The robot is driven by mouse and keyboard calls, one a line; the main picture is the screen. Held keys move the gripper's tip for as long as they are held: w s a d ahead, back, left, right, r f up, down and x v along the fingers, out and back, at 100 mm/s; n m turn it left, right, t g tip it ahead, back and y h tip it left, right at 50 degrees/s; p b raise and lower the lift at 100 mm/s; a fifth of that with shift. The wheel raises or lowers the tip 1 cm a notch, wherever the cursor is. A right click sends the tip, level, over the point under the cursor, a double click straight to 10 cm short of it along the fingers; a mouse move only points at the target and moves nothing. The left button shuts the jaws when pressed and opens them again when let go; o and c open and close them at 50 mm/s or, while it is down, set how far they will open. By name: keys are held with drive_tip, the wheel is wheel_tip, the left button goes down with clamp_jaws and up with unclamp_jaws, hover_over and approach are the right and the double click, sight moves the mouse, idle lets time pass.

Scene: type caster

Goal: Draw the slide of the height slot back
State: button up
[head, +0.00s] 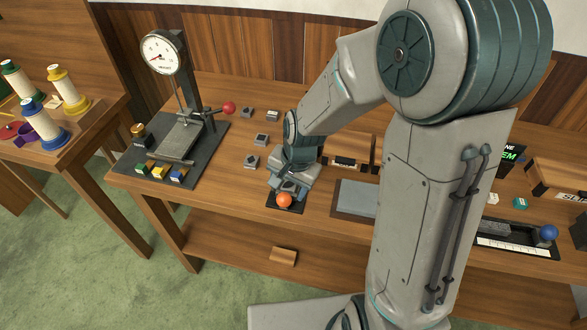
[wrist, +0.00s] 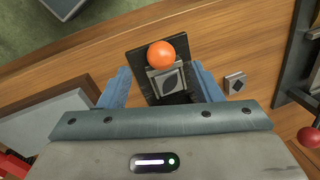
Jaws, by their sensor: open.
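A small black slot plate (wrist: 136,62) with an orange ball knob (wrist: 161,55) lies between my fingers in the wrist view. Beside the ball, a grey block (wrist: 170,80) with a dark leaf-shaped mark sits on the plate. My gripper (wrist: 161,70) is open, with one blue finger on each side of the block and apart from it. In the head view the orange ball (head: 284,200) shows at the table's front edge, just below my gripper (head: 289,187). I see no label naming the height slot.
A dial gauge stand (head: 162,52) with a red ball (head: 229,107) stands at the left. Several loose grey blocks (head: 261,140) lie between it and my arm. A grey pad (head: 356,198) lies right of the plate. A blue ball (head: 548,232) is at far right.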

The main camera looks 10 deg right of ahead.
drive_tip(key=v, duration=0.7)
drive_tip(key=shift+r, duration=0.2)
drive_tip(key=s+d+r+n+t+h, duration=0.2)
drive_tip(key=s+d+r+n, duration=0.4)
drive_tip(key=s, duration=0.6)
drive_tip(key=d+r, duration=0.2)
drive_tip(key=d, duration=0.1)
drive_tip(key=shift+s+d+r, duration=0.2)
drive_tip(key=shift+s+d, duration=0.05)
drive_tip(key=shift+d, duration=0.15)
